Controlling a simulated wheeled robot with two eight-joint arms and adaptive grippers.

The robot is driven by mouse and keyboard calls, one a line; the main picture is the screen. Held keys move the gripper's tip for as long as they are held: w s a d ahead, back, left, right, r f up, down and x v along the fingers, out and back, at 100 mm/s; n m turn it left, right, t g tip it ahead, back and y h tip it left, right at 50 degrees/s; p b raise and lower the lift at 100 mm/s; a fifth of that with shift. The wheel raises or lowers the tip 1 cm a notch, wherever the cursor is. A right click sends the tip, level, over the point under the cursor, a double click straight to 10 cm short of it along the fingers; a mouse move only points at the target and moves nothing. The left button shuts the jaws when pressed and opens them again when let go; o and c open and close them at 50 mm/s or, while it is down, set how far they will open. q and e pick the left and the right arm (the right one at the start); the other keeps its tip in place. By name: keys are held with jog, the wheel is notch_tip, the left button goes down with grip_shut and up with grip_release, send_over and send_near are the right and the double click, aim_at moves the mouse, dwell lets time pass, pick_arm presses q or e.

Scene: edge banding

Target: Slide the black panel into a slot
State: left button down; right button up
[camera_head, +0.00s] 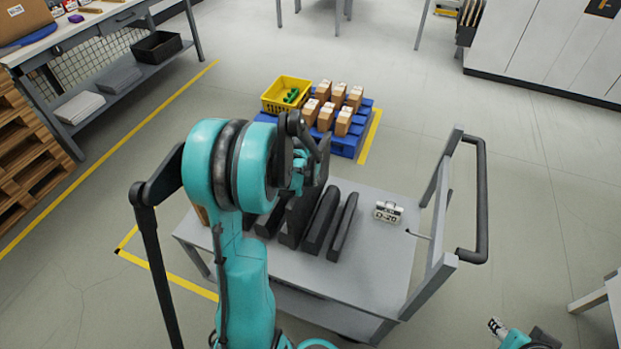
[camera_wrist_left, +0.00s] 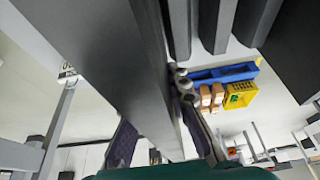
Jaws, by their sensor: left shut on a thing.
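A black panel (camera_head: 300,215) stands upright over the grey cart top, among the dark rack bars (camera_head: 323,220). My left gripper (camera_head: 302,170) is shut on its upper part. In the left wrist view the panel (camera_wrist_left: 105,60) fills the left and centre as a broad dark slab. The purple finger pads show on either side of it. Dark bars (camera_wrist_left: 216,22) with gaps between them show at the top of that view. My arm hides part of the rack, and I cannot tell whether the panel's lower edge is inside a slot.
The grey cart (camera_head: 385,255) has a push handle (camera_head: 482,200) at its right and a small 0-20 sign (camera_head: 388,211) on top. Behind it, a blue pallet (camera_head: 350,145) holds several cartons and a yellow crate (camera_head: 287,92). Part of my right arm shows at the lower right.

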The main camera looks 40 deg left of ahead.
pick_arm(q)
jog(key=shift+f, duration=0.35)
jog(key=c, duration=1.4)
grip_release()
jog(key=shift+o, duration=0.2)
jog(key=v, duration=1.2)
jog(key=s+d+m+t, duration=0.1)
jog(key=s+d, duration=0.2)
jog(key=d, duration=0.5)
jog(key=s+d+r+m+t+h, duration=0.1)
jog(key=s+d, duration=0.3)
jog(key=d, duration=0.4)
jog(key=s+d+r+m+t, duration=0.1)
jog(key=s+d, duration=0.3)
jog(key=d, duration=0.4)
jog(key=shift+s+m, duration=0.25)
jog(key=shift+m, duration=0.05)
jog(key=shift+r, duration=0.15)
